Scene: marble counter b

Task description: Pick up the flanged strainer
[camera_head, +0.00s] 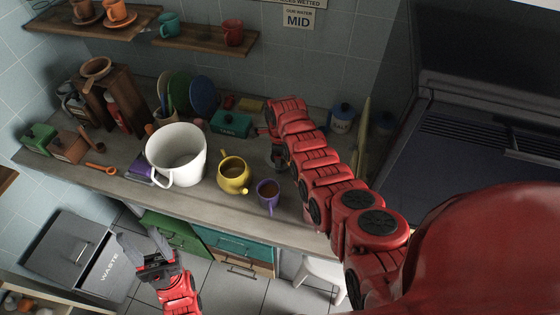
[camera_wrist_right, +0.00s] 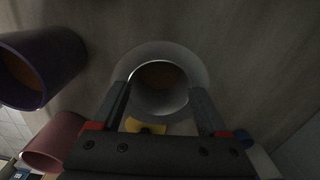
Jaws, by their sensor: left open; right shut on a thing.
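The flanged strainer (camera_wrist_right: 157,52) shows in the right wrist view as a round grey piece with a wide pale flange and a brownish centre. My right gripper (camera_wrist_right: 160,95) is shut on it, one finger on each side. In the head view my red right arm reaches over the counter and hides most of the strainer and the fingers. I cannot tell if the strainer touches the counter. My left gripper (camera_head: 140,240) is open and empty, low in front of the counter, above the floor.
A white pot (camera_head: 178,150), a yellow pot (camera_head: 233,174) and a purple mug (camera_head: 268,192) stand left of my right arm. A teal box (camera_head: 231,124) and a salt jar (camera_head: 342,117) stand behind.

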